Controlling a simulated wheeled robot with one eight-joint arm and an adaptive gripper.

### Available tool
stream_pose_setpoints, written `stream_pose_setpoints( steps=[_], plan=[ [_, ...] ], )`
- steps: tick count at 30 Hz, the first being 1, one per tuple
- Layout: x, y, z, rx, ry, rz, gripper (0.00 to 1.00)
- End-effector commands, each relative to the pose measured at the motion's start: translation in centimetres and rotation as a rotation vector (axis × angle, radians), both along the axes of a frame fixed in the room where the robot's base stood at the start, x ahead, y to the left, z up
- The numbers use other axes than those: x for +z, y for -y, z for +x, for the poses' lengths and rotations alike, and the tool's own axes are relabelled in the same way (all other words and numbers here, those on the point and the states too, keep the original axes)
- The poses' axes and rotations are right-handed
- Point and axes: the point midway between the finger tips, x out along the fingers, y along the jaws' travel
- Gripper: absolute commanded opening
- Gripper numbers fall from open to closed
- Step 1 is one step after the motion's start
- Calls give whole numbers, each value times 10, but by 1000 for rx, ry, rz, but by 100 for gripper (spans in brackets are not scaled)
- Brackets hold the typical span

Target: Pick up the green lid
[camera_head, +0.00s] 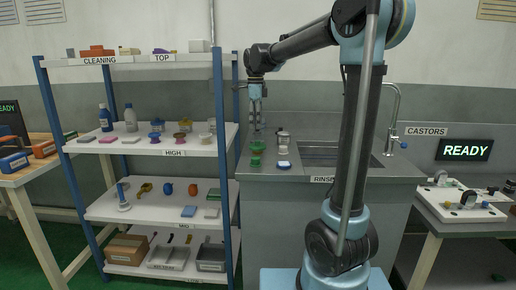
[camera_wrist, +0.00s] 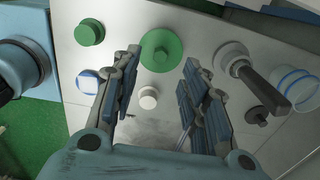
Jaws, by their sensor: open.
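A wide green disc with a raised round centre (camera_wrist: 160,50), which looks like the green lid, lies on the steel counter in the wrist view. A smaller green round piece (camera_wrist: 89,32) lies to its left. In the head view two green pieces, an upper one (camera_head: 257,147) and a lower one (camera_head: 255,162), are on the counter's left part. My gripper (camera_head: 257,128) points down above them. In the wrist view my gripper (camera_wrist: 162,60) is open and empty, with the wide green disc showing between and beyond the fingertips. I cannot tell the height gap.
A white knob-like piece (camera_wrist: 149,97) and a blue-rimmed white piece (camera_wrist: 88,81) lie near the disc. A dark-handled white piece (camera_wrist: 230,60) and a blue-banded clear cup (camera_wrist: 296,87) stand to the right. The shelf rack (camera_head: 225,150) is left of the counter; the sink (camera_head: 335,155) is right.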

Motion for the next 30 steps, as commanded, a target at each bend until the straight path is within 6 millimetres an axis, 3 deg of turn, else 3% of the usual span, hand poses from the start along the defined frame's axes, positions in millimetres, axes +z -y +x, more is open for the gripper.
stream_pose_setpoints(
  steps=[4, 11, 21, 30],
  plan=[
    [-19, 0, 0, 0, 0, 0, 41],
    [-32, 1, 0, 0, 0, 0, 41],
    [-73, 7, 4, 0, 1, 0, 41],
    [-80, 8, 3, 0, 2, 0, 41]
  ],
)
